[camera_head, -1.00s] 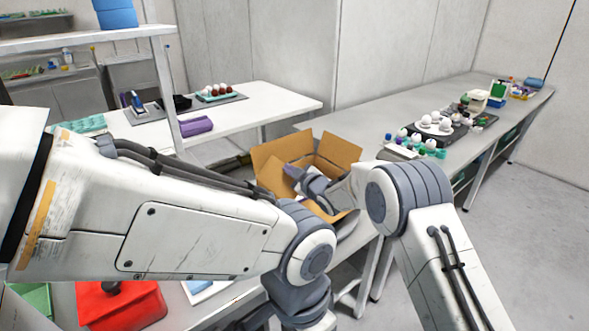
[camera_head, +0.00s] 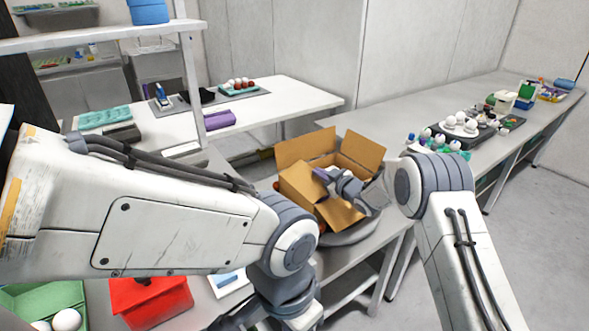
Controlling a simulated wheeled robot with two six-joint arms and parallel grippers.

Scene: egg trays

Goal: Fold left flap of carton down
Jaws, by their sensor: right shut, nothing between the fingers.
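The open brown cardboard carton (camera_head: 340,215) stands on the table in the middle of the view. Its back flap (camera_head: 305,147) and right flap (camera_head: 362,151) stand up and lean outward. Its left flap (camera_head: 297,183) is tipped inward over the left part of the opening. My right gripper (camera_head: 321,176) is shut and empty, with its fingertips at the inner edge of the left flap; whether they touch is unclear. Much of the carton's inside is hidden by the gripper and flap. My left arm (camera_head: 175,225) crosses the left foreground; its fingers are out of view.
A red box (camera_head: 150,300) and a green tray (camera_head: 40,298) with white eggs lie at the lower left. A white table (camera_head: 275,100) with a purple carton (camera_head: 219,120) stands behind. Egg trays (camera_head: 460,125) and small items line the right bench.

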